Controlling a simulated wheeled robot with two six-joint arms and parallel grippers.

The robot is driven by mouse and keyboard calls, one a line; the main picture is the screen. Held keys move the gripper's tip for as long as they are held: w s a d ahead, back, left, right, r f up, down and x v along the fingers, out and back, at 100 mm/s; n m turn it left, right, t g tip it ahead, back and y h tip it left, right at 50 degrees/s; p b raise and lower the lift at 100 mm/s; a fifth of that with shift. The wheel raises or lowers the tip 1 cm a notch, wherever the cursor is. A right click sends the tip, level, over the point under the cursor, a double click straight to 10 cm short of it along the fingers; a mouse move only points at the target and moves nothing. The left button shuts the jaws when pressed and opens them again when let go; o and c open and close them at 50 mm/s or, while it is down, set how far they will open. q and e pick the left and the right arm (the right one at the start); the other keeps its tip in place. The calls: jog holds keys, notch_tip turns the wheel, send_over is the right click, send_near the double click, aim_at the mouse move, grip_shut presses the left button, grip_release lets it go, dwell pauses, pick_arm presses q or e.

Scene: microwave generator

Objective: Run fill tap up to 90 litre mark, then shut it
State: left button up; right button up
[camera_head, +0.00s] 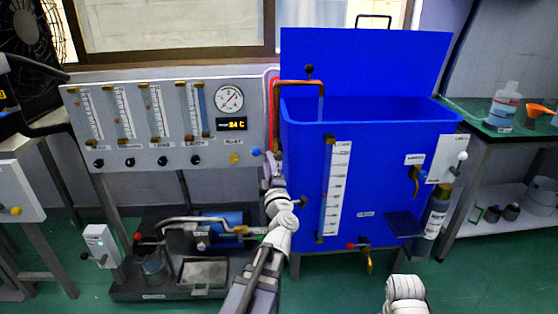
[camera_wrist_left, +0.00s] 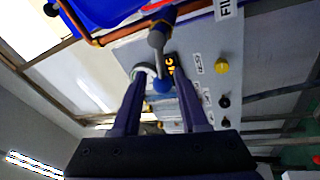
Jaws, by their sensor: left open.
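The blue tank (camera_head: 405,135) stands at centre right with its lid up. A copper fill pipe (camera_head: 277,100) rises beside its left edge and bends over the rim; I cannot tell whether water runs from it. A white litre scale (camera_head: 337,185) with a sight tube is on the tank's front; its marks and level are too small to read. My left gripper (camera_head: 268,168) is open at the pipe's lower end. Contact is unclear.
A flowmeter panel (camera_head: 160,155) with a gauge and a display stands left of the tank. A pump rig (camera_head: 200,275) is on the floor below it. A red-handled drain tap (camera_head: 367,255) sticks out low on the tank. A green-topped bench (camera_head: 500,135) is at right.

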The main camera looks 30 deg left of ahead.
pick_arm(q)
jog(key=p+x, duration=0.2)
jog(key=x, duration=0.5)
jog(key=shift+w+a, duration=0.25)
jog(key=shift+a, duration=0.05)
grip_shut()
dwell(1.4)
